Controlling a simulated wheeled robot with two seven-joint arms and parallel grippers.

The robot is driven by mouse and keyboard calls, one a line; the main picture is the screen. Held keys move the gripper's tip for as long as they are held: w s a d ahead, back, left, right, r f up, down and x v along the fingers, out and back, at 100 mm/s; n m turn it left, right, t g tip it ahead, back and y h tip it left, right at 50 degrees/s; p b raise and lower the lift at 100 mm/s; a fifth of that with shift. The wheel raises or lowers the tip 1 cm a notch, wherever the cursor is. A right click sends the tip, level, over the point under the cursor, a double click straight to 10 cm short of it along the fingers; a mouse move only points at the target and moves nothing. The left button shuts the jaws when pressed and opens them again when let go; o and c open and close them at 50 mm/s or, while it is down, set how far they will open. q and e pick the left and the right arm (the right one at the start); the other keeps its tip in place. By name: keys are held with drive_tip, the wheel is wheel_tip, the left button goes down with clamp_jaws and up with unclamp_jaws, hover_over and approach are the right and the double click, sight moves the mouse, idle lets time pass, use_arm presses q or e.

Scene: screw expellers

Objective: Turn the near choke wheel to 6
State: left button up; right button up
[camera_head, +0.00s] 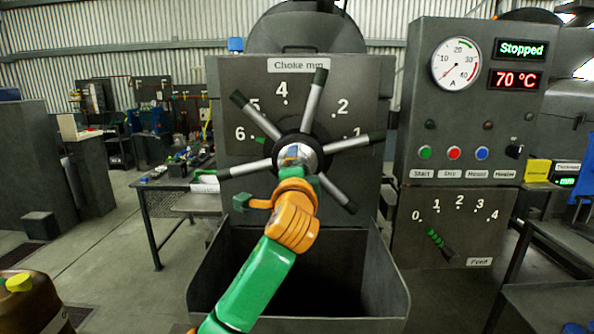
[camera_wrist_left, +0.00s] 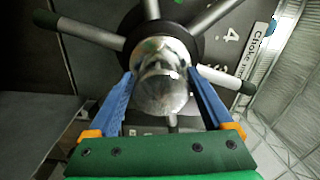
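The choke wheel (camera_head: 313,104) is on the front of a dark panel marked "Choke mm". It has several metal spokes with dark green tips around a shiny silver hub. The dial (camera_head: 282,92) shows numbers, with 6 at the left and 1 at the right. A small green mark (camera_head: 259,139) sits beside the 6; I cannot tell whether it moves with the wheel. My left gripper (camera_head: 297,158) is at the hub. In the left wrist view its blue fingers (camera_wrist_left: 162,85) stand on both sides of the silver hub (camera_wrist_left: 165,90); contact is unclear. My arm hides the wheel's lower part.
A dark open bin (camera_head: 210,268) stands below the wheel. To the right, a control box (camera_head: 478,110) reads "Stopped" and "70 °C", with a feed lever (camera_head: 438,242) below it. A workbench (camera_head: 170,184) stands at the left. The floor (camera_head: 110,245) at the left is partly clear.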

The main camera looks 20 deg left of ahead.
use_arm(q)
drive_tip(key=shift+o, duration=0.5)
drive_tip(key=shift+s, duration=0.1)
drive_tip(key=b+v, duration=0.3)
drive_tip(key=v, duration=0.4)
